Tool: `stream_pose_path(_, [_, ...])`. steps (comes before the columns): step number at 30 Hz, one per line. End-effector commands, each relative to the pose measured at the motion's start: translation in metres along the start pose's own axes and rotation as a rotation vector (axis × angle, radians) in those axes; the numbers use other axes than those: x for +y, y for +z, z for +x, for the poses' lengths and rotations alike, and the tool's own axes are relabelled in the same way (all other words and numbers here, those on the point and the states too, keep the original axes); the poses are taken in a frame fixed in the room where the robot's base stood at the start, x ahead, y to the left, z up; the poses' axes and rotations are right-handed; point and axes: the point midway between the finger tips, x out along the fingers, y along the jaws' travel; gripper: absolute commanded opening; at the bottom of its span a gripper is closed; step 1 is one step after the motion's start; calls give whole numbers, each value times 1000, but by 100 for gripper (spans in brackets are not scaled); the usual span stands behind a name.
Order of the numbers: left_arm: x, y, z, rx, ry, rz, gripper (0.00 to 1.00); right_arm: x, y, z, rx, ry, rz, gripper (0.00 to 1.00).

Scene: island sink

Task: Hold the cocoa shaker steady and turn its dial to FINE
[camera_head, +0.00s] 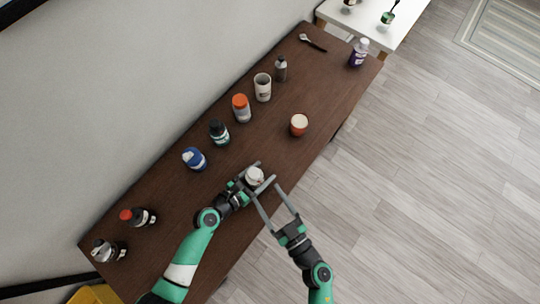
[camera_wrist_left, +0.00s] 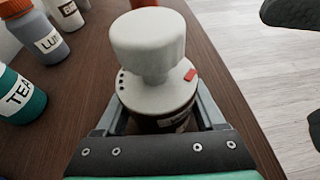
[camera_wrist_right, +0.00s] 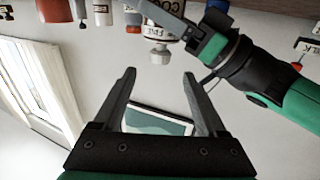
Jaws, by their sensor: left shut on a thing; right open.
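The cocoa shaker (camera_head: 254,175) stands at the front edge of the brown table. In the left wrist view its white knob-like dial (camera_wrist_left: 148,45) sits on a round white lid (camera_wrist_left: 150,90) with several dark dots at left and a red mark at right. Its dark body and label are mostly hidden below the lid. My left gripper (camera_head: 262,174) is shut around the shaker's body. My right gripper (camera_head: 268,191) is open and empty, just in front of the shaker. The right wrist view shows the shaker upside down (camera_wrist_right: 158,55), beyond the open fingers (camera_wrist_right: 160,75).
A red-capped bottle (camera_head: 140,216) is at left. Open floor lies in front.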

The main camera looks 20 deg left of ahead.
Motion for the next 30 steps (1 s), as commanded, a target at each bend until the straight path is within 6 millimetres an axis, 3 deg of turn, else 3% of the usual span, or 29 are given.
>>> stream_pose_path(4, [0,0,0,0,0,0,9,-7,-2,0,9,-29,14,74])
stream_pose_path(9, [0,0,0,0,0,0,9,-49,6,-4,8,-250,50,74])
stream_pose_path(11, [0,0,0,0,0,0,9,-53,8,-3,2,-329,55,74])
stream_pose_path(14, [0,0,0,0,0,0,9,-30,8,0,-11,-398,43,74])
stream_pose_path(16, [0,0,0,0,0,0,9,-1,4,4,-15,-371,20,74])
stream_pose_path(19, [0,0,0,0,0,0,9,24,-4,6,-2,-324,2,74])
stream_pose_path(26, [0,0,0,0,0,0,9,26,-5,10,1,-316,1,74])
stream_pose_path(30, [0,0,0,0,0,0,9,18,-6,31,1,-320,0,74])
